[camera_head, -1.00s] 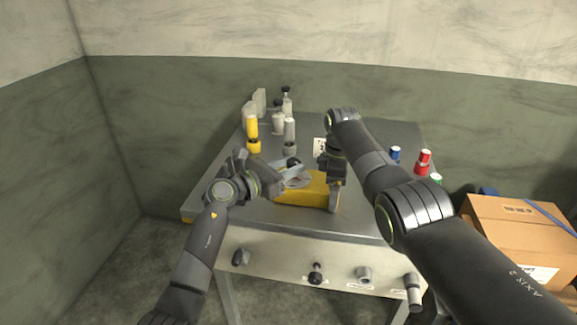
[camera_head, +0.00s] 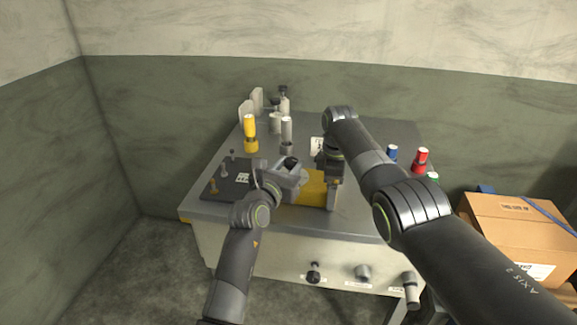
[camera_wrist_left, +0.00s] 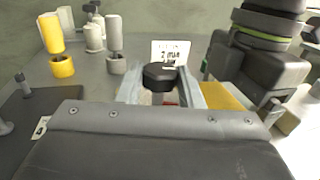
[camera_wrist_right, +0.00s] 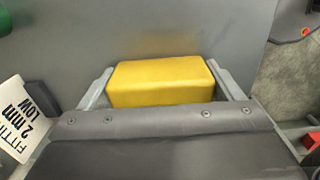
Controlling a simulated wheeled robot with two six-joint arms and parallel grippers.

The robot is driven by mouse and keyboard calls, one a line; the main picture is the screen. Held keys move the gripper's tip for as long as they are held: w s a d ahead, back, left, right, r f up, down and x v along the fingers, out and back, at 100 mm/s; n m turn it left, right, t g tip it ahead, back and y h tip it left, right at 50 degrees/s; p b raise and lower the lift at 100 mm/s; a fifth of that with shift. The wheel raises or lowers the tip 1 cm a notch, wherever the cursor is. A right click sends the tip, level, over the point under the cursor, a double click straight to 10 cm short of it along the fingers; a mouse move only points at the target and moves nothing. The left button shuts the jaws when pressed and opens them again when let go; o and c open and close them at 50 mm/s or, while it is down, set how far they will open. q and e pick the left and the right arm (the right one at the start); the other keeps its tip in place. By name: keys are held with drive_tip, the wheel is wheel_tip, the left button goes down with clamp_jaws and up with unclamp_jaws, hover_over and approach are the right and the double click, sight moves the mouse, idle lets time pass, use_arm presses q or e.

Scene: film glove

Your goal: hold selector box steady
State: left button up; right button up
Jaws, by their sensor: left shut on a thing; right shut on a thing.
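The yellow selector box (camera_head: 311,187) lies on the grey table. My right gripper (camera_head: 332,202) points down and is shut on it; in the right wrist view the yellow body (camera_wrist_right: 160,82) sits between the two fingers. My left gripper (camera_head: 290,174) is shut on a black-capped knob (camera_head: 291,162) at the left of the yellow box. In the left wrist view this black knob (camera_wrist_left: 158,76) stands between the pale fingers. Its lower part is mostly hidden by my gripper, so I cannot tell how it joins the box.
A dark panel with small pegs (camera_head: 222,183) lies left of my left gripper. Blue, red (camera_head: 421,160) and green pieces stand at the right. A white label card (camera_wrist_left: 170,53) stands behind the knob.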

use_arm(q)
drive_tip(key=shift+a+f, duration=0.1)
drive_tip(key=shift+f, duration=0.1)
idle(0.3)
drive_tip(key=o, duration=0.6)
drive_tip(key=shift+c, duration=0.2)
drive_tip(key=o, duration=0.4)
drive_tip(key=shift+r, duration=0.1)
drive_tip(key=shift+m+h, duration=0.4)
drive_tip(key=shift+h, duration=0.1)
drive_tip(key=shift+w+a+m+g+h, duration=0.15)
drive_tip(key=shift+m+g+h, duration=1.15)
drive_tip(key=shift+h, duration=0.25)
drive_tip(key=shift+w+a+m+g+h, duration=0.15)
drive_tip(key=shift+m+g+h, duration=1.1)
drive_tip(key=shift+h, duration=0.3)
drive_tip(key=shift+g, duration=0.25)
drive_tip(key=v, duration=1.2)
